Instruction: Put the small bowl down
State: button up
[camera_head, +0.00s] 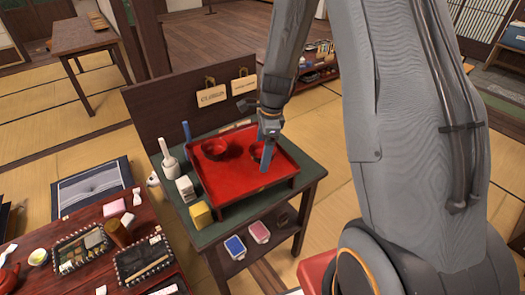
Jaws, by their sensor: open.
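A red tray (217,192) with a raised rim stands on the dark green top of a small stand. A dark red bowl (215,149) sits on the tray's left part. A smaller-looking red bowl (255,149) is at the tray's right part, partly hidden behind my gripper. My gripper (266,160) points down over the tray's right side, at this second bowl. One blue finger shows in front of the bowl; the other finger is hard to make out. The jaws are open. Whether the fingers touch the bowl, I cannot tell.
On the stand (311,172), left of the tray, are a white bottle (169,165), a white box (185,188) and a yellow block (201,215). A dark panel (180,110) rises behind. A low red table (85,280) with laid trays is at the lower left.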

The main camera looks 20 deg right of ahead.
notch_tip(320, 180, up, 11)
jog(key=d+b, duration=0.2)
jog(key=b, duration=0.1)
jog(key=s+a+f+n+t+h, duration=0.1)
jog(key=s+a+n, duration=0.1)
jog(key=s+n, duration=1.4)
jog(key=n, duration=0.4)
jog(key=shift+s+a+h, duration=0.3)
jog(key=shift+s+a, duration=0.05)
jog(key=shift+s, duration=0.05)
